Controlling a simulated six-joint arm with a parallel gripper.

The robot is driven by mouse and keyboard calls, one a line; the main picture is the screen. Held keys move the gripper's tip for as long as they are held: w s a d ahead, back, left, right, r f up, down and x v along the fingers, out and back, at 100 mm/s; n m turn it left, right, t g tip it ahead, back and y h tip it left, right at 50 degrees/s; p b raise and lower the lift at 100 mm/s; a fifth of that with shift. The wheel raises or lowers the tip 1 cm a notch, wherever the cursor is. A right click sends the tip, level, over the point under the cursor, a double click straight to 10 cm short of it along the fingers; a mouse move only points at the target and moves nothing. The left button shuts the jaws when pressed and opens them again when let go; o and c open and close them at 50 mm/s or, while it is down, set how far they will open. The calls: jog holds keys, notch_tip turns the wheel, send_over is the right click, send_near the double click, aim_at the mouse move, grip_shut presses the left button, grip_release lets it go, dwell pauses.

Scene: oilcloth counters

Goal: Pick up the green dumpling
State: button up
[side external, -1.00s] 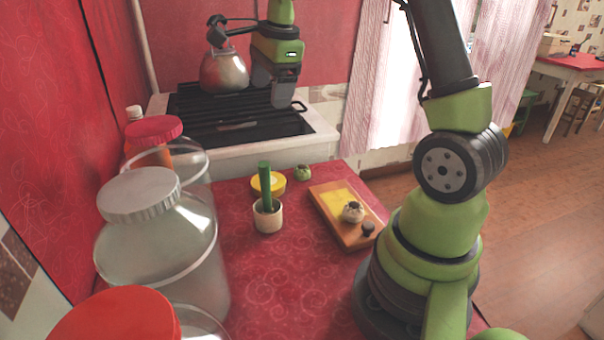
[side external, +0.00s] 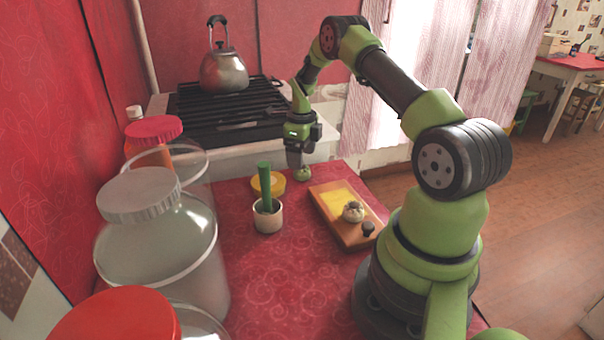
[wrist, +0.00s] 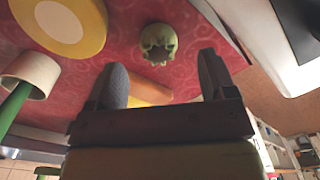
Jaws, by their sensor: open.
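The green dumpling (side external: 304,174) sits on the red oilcloth near the counter's far edge, in the side view. In the wrist view the green dumpling (wrist: 158,42) lies ahead of the fingertips, roughly between their lines. My gripper (side external: 299,160) points down just above the dumpling in the side view. Its two fingers (wrist: 160,75) are spread apart with nothing between them. In the side view the fingertips partly overlap the dumpling's top, and I cannot tell whether they touch it.
A yellow round container (side external: 268,184) and a white cup with a green stick (side external: 268,217) stand left of the dumpling. A wooden tray (side external: 352,237) with a pale dumpling (side external: 353,211) lies to the right. Large jars (side external: 165,255) line the left. The stove with a kettle (side external: 223,72) is behind.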

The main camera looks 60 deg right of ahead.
aim_at(302, 172)
notch_tip(302, 172, down, 4)
jog(key=shift+s+a+f, duration=0.1)
jog(key=shift+f, duration=0.15)
jog(key=c, duration=0.7)
jog(key=shift+o, duration=0.2)
jog(key=shift+r, duration=0.15)
